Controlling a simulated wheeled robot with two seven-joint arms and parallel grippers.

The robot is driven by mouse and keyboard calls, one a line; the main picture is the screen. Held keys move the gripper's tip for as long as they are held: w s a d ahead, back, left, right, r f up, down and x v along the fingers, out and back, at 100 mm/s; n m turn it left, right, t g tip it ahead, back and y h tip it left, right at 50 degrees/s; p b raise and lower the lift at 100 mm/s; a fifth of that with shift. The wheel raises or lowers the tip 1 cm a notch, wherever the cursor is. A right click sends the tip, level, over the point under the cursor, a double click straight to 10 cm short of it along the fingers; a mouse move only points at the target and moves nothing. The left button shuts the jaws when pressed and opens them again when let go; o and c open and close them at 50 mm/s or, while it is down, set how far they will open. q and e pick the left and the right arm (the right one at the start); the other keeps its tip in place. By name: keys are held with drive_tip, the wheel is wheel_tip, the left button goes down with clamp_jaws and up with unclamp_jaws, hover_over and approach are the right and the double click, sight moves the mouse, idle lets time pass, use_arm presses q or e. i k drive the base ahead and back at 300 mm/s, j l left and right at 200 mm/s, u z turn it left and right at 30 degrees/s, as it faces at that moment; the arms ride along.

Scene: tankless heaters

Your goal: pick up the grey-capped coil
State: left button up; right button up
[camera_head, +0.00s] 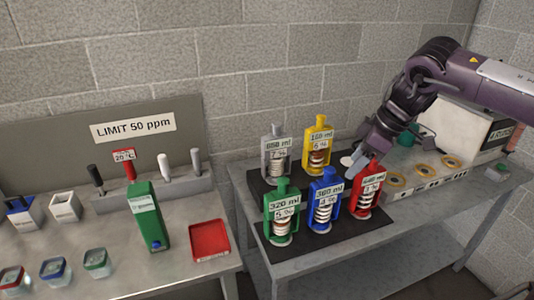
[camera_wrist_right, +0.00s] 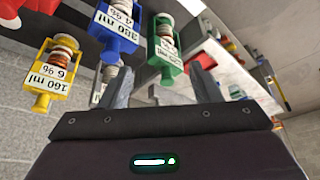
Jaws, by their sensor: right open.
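The grey-capped coil (camera_head: 276,152) stands upright at the back left of the black mat, with a white label on its front. In the right wrist view, a white label and part of a coil show behind the left finger; I take this to be the grey one, mostly hidden. My right gripper (camera_head: 363,163) is open and empty, to the right of the grey-capped coil, above and behind the red-capped coil (camera_head: 365,192). Its two spread fingers also show in the right wrist view (camera_wrist_right: 162,88). My left gripper is not in view.
Yellow (camera_head: 320,147), blue (camera_head: 323,202) and green (camera_head: 281,213) capped coils share the black mat (camera_head: 340,238) with it. Rings and a pale box (camera_head: 455,125) stand on the right of this table. The left table holds a green container (camera_head: 148,216) and a red tray (camera_head: 210,239).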

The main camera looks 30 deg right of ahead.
sight(275, 146)
drive_tip(key=i, duration=1.1)
